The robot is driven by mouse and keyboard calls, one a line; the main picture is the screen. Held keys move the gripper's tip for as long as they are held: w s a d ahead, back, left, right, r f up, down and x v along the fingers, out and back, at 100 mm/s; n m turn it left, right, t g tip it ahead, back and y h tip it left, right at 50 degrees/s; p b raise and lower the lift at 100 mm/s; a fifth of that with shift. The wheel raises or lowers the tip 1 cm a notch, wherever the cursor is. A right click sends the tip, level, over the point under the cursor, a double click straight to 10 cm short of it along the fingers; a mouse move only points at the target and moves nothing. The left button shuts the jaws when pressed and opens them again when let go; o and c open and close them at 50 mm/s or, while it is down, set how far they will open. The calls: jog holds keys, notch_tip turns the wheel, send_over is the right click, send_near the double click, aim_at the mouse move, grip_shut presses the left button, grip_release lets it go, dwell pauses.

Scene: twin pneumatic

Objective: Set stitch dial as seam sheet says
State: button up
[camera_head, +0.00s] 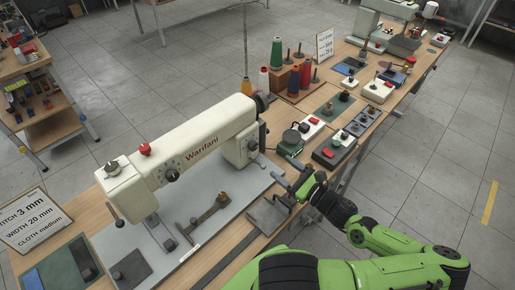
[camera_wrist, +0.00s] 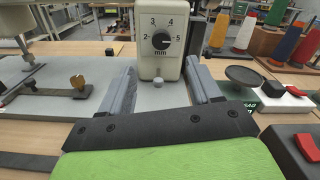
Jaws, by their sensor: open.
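The stitch dial (camera_wrist: 161,40) is a black round knob on the cream pillar of the sewing machine (camera_head: 190,155), with marks 2 to 5 and "mm". Its pointer seems turned right, towards 5, but is too small to be sure. In the head view it is a small dark knob (camera_head: 252,144). The seam sheet (camera_head: 35,217) at the left reads stitch 3 mm, width 20 mm, cloth medium. My gripper (camera_head: 280,174) is in front of the pillar, apart from the dial. In the wrist view its fingers (camera_wrist: 161,88) are wide open and empty, below the dial.
A brass-coloured part (camera_head: 222,199) lies on the machine bed. A green scale-like device (camera_head: 291,143), red-switch boxes (camera_head: 327,153) and thread cones (camera_head: 277,54) stand to the right and behind.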

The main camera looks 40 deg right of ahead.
aim_at(255, 147)
jog(key=w, duration=1.1)
jog(key=shift+w+f, duration=0.1)
jog(key=shift+w, duration=0.1)
jog(key=shift+c, duration=0.4)
jog(key=c, duration=1)
